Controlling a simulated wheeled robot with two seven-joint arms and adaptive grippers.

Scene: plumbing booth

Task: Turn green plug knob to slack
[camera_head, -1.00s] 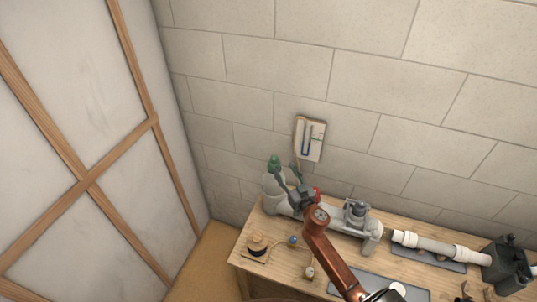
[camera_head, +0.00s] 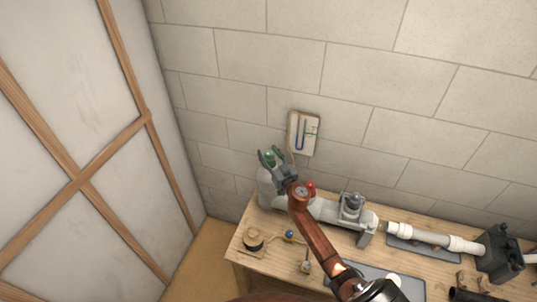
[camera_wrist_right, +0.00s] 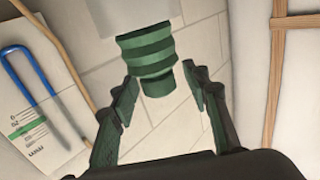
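The green plug knob (camera_head: 269,155) sits on top of the pale grey upright fitting (camera_head: 266,186) at the left end of the pipe run. In the right wrist view the ribbed green knob (camera_wrist_right: 152,56) hangs below a pale body. My right gripper (camera_head: 272,158) is open, with one finger on each side of the knob. In the right wrist view the fingertips (camera_wrist_right: 160,78) stand by the knob's lower end. My left gripper is not in view.
A gauge board (camera_head: 302,133) with a blue tube hangs on the block wall behind. A red part (camera_head: 310,186) is close beside my right wrist.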

